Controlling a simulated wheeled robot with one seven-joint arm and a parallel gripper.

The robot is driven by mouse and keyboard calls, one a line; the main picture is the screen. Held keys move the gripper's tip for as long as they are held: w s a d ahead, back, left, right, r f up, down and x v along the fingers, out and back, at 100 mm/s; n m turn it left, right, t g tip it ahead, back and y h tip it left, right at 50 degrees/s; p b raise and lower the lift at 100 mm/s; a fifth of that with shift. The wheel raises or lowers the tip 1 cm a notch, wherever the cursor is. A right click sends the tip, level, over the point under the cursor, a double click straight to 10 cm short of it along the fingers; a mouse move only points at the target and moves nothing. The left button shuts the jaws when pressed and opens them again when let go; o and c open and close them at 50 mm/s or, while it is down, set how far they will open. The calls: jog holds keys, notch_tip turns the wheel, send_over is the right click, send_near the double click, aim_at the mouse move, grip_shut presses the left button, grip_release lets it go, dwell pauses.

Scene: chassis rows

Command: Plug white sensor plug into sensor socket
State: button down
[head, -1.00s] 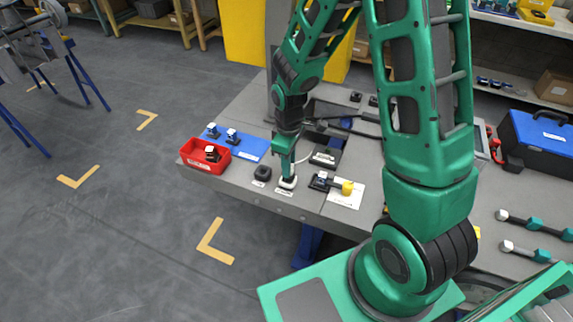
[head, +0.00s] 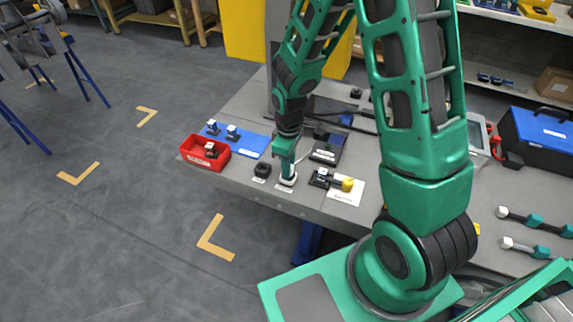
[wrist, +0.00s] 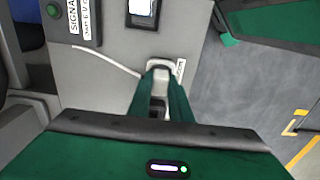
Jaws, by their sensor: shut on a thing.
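My gripper (head: 287,170) points down at the front edge of the grey bench, its green fingers closed. In the wrist view, the fingers (wrist: 158,95) are shut on the white sensor plug, which is mostly hidden between them. A thin white cable (wrist: 105,56) runs from it to the left. The pale sensor socket (head: 288,181) is directly under the fingertips, and its rounded white rim shows beyond them in the wrist view (wrist: 160,65). A partly covered label is beside it. I cannot tell how deep the plug sits in the socket.
A black socket (head: 262,169) is just left of my fingers. A red bin (head: 206,153) and a blue mat (head: 252,146) with plugs lie farther left. A dark labelled unit (head: 325,153) is behind.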

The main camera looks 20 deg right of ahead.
jog(key=shift+f, duration=0.15)
jog(key=c, duration=1.5)
grip_release()
jog(key=shift+c, duration=0.2)
notch_tip(320, 180, up, 11)
jog(key=shift+f, duration=0.15)
jog(key=shift+d, duration=0.1)
jog(key=s+d+r+m, duration=1.1)
jog(key=s+d+r, duration=0.1)
jog(key=s+d, duration=0.35)
jog(key=s+d+r+m, duration=0.1)
jog(key=s+m, duration=0.3)
jog(key=s, duration=0.4)
jog(key=shift+s+d+r, duration=0.2)
jog(key=shift+s+r, duration=0.15)
